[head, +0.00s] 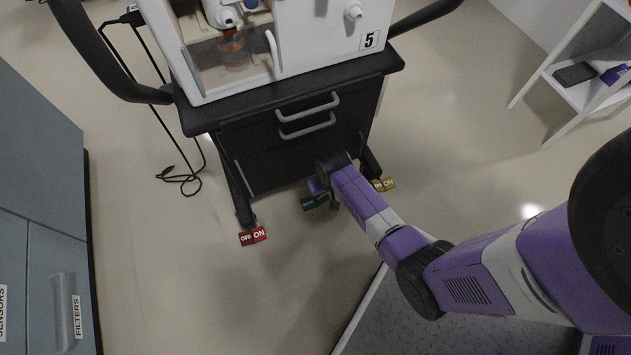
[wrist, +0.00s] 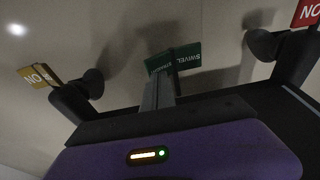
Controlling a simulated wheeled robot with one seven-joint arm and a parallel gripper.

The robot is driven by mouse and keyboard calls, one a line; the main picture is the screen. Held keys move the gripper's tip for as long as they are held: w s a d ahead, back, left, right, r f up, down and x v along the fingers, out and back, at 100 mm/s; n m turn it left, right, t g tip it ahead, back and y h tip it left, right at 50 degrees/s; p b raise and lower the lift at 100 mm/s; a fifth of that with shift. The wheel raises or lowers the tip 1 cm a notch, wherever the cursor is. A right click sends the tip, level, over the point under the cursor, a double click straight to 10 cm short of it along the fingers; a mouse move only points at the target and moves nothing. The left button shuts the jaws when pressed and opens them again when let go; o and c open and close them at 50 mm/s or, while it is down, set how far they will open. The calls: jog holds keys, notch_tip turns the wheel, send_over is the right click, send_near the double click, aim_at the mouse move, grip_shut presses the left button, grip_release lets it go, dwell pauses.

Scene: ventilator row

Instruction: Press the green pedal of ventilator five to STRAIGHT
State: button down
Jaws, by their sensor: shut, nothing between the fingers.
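Ventilator five (head: 290,70) stands on a black cart, with a label reading 5. Its green pedal (head: 313,203) is low at the front of the base, partly hidden by my arm in the head view. In the wrist view the green pedal (wrist: 186,60) appears upside down, with SWIVEL on its right half and STRAIGHT on its left half. My gripper (wrist: 160,78) is shut and empty. Its fingertips are at the STRAIGHT half and cover part of it; whether they touch cannot be told.
A red OFF/ON pedal (head: 253,236) is at the cart's left caster and a yellow ON pedal (head: 384,184) at the right one. A black cable (head: 183,178) lies on the floor at left. Grey cabinets (head: 40,200) stand further left, a white shelf (head: 585,75) at right.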

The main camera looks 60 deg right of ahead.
jog(key=shift+f+b, duration=0.65)
jog(key=shift+f, duration=0.15)
jog(key=shift+f+b, duration=0.5)
jog(key=shift+f, duration=0.2)
notch_tip(320, 180, up, 7)
jog(key=p, duration=0.7)
jog(key=shift+r, duration=0.1)
dwell(0.4)
